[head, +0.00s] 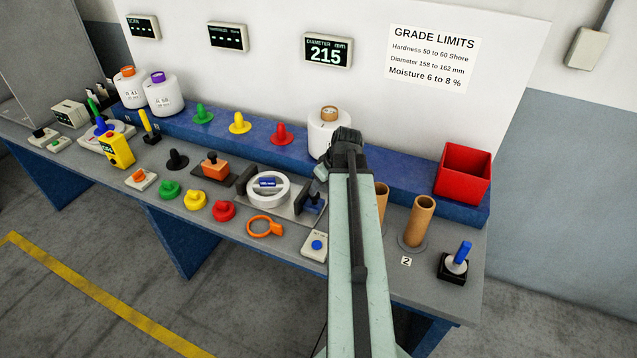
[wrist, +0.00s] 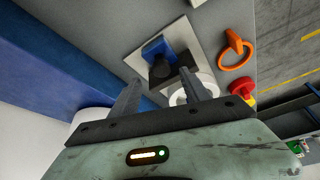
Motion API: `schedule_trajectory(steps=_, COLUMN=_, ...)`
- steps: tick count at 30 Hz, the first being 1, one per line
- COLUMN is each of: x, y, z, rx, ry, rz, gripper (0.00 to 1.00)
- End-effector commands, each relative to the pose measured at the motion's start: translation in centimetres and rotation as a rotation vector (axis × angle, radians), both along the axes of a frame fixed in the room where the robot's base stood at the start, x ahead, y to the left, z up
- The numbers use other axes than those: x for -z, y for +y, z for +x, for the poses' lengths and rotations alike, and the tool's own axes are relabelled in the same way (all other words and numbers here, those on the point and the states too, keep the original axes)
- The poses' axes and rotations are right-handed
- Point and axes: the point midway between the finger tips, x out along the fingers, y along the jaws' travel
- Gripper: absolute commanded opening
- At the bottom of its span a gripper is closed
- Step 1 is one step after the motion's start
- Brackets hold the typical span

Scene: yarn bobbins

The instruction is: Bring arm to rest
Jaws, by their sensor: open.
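My arm reaches up from the bottom of the head view over the workbench (head: 385,268). My gripper (head: 322,172) is at its far end, near the back ledge, partly hidden by the arm. In the wrist view my gripper (wrist: 163,88) has its two fingers spread apart, with nothing held between them. Beyond the fingers are a blue and black clamp part (wrist: 160,58) and a white ring (wrist: 205,82) on the bench. A white bobbin (head: 322,128) with a brown core stands on the ledge just behind my gripper.
A red bin (head: 463,172) stands at the right end of the blue ledge (head: 405,172). A brown tube (head: 417,222) and a blue-handled joystick (head: 458,262) are right of my arm. Two more bobbins (head: 163,93) stand at the left. Colored knobs crowd the bench's middle.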

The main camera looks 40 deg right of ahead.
Motion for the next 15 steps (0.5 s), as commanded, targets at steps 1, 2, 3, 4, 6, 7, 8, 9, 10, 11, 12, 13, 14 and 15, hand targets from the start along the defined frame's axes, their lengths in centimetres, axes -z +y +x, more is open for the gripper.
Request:
schedule_trajectory(steps=1, x=-1.56, y=0.05, z=-0.40, rx=0.001, ry=0.000, rz=0.000, gripper=0.55)
schedule_trajectory(steps=2, x=-1.79, y=0.05, z=-0.54, rx=0.001, ry=0.000, rz=0.000, gripper=0.55)
schedule_trajectory(steps=3, x=-1.94, y=0.05, z=-0.65, rx=0.001, ry=0.000, rz=0.000, gripper=0.55)
schedule_trajectory(steps=4, x=-1.95, y=0.04, z=-0.72, rx=0.001, ry=0.000, rz=0.000, gripper=0.55)
schedule_trajectory(steps=6, x=-1.82, y=0.03, z=-0.75, rx=0.000, ry=0.001, rz=0.000, gripper=0.55)
schedule_trajectory(steps=7, x=-1.74, y=0.02, z=-0.74, rx=0.000, ry=0.001, rz=0.000, gripper=0.55)
schedule_trajectory(steps=8, x=-1.68, y=0.01, z=-0.72, rx=0.000, ry=0.001, rz=0.000, gripper=0.55)
schedule_trajectory(steps=9, x=-1.65, y=0.01, z=-0.72, rx=0.000, ry=0.001, rz=0.000, gripper=0.55)
schedule_trajectory(steps=10, x=-1.64, y=0.02, z=-0.72, rx=0.000, ry=0.001, rz=0.000, gripper=0.55)
schedule_trajectory(steps=11, x=-1.64, y=0.01, z=-0.72, rx=0.000, ry=0.001, rz=0.000, gripper=0.55)
schedule_trajectory(steps=12, x=-1.64, y=0.01, z=-0.72, rx=0.000, ry=0.001, rz=0.000, gripper=0.55)
schedule_trajectory(steps=13, x=-1.63, y=0.01, z=-0.71, rx=0.000, ry=0.001, rz=0.000, gripper=0.55)
schedule_trajectory(steps=14, x=-1.63, y=0.01, z=-0.71, rx=0.000, ry=0.001, rz=0.000, gripper=0.55)
schedule_trajectory(steps=15, x=-1.63, y=0.01, z=-0.71, rx=0.000, ry=0.001, rz=0.000, gripper=0.55)
